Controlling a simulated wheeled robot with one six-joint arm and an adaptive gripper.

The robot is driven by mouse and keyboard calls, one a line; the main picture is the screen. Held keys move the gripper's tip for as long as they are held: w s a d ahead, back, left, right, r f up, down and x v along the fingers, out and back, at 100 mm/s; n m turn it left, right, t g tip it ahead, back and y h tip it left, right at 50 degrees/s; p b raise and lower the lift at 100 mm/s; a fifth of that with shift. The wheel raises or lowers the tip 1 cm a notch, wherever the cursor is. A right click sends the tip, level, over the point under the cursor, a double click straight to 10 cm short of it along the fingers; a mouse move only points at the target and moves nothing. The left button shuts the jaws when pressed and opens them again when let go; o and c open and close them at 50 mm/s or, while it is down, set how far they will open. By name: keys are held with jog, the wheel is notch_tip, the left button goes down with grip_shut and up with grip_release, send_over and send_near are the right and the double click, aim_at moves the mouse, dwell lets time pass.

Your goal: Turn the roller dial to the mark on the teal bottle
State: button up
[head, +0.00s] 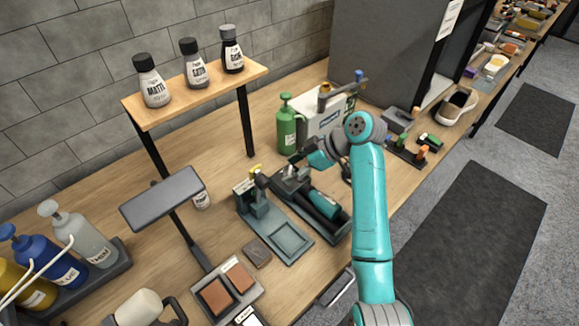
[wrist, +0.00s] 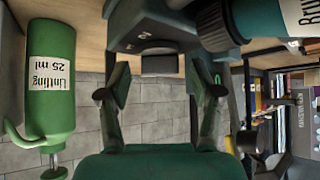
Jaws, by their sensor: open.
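The teal bottle (head: 322,203) lies on its side in a dark roller stand (head: 332,232) in the middle of the bench. In the wrist view the teal bottle (wrist: 268,24) shows at the top right with a dark collar and part of a white label. A dark rounded piece (wrist: 155,46) on the stand, possibly the dial, sits ahead of the fingers. My gripper (head: 298,159) is at the far end of the stand. In the wrist view my gripper (wrist: 160,90) is open, with nothing between its fingers.
A green pump bottle labelled 25 ml (head: 287,124) stands close beyond my gripper and also shows in the wrist view (wrist: 50,80). A second dark fixture (head: 270,225) is left of the roller stand. A raised shelf (head: 195,98) with three bottles stands at the back left.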

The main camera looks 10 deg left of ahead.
jog(key=c, duration=1.1)
jog(key=shift+s+m+t, duration=0.1)
jog(key=shift+m+t, duration=0.5)
jog(key=shift+m, duration=0.2)
jog(key=shift+c, duration=0.2)
jog(key=o, duration=1.1)
jog(key=shift+o, duration=0.2)
jog(key=v, duration=1.2)
